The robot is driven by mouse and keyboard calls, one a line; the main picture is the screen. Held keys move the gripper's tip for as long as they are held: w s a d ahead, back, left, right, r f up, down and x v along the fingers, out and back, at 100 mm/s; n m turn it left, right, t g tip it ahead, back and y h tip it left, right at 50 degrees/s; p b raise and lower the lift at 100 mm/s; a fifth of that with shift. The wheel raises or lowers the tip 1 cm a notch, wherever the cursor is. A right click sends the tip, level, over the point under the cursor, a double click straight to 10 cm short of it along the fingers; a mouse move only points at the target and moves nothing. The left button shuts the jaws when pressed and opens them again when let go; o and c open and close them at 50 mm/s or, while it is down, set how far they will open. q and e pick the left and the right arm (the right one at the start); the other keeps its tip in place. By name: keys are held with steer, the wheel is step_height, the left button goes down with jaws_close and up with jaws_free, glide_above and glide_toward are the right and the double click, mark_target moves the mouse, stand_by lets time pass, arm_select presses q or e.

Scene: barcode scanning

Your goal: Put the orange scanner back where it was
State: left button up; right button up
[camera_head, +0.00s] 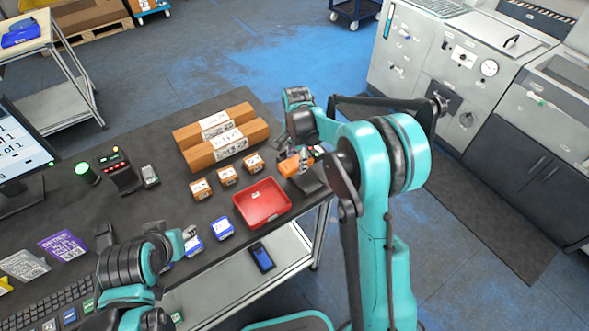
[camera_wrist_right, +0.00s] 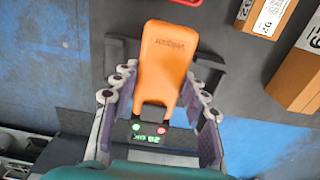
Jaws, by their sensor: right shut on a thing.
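The orange scanner (camera_head: 290,165) is at the right end of the dark table, in my right gripper (camera_head: 304,160). In the right wrist view the scanner (camera_wrist_right: 165,60) lies between the two fingers of my right gripper (camera_wrist_right: 162,82), which is shut on it. A small dark part with green digits and red and green lights (camera_wrist_right: 147,131) shows at its near end. A dark stand-like piece (camera_head: 312,183) is just below the scanner; I cannot tell whether they touch. My left gripper (camera_head: 184,240) is low near the table's front edge, its jaws unclear.
A red tray (camera_head: 262,204) stands left of the scanner. Small orange boxes (camera_head: 227,176) and two long cartons (camera_head: 222,138) lie behind it. Blue-and-white boxes (camera_head: 221,228) are near my left gripper. A black device with lights (camera_head: 119,172) and a monitor (camera_head: 18,150) stand at left.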

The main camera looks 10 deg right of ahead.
steer(key=shift+w+a+f, duration=0.2)
steer(key=shift+a+f, duration=0.1)
step_height(320, 180, down, 4)
steer(key=shift+r+b, duration=0.1)
steer(key=shift+b, duration=0.5)
steer(key=o, duration=1.1)
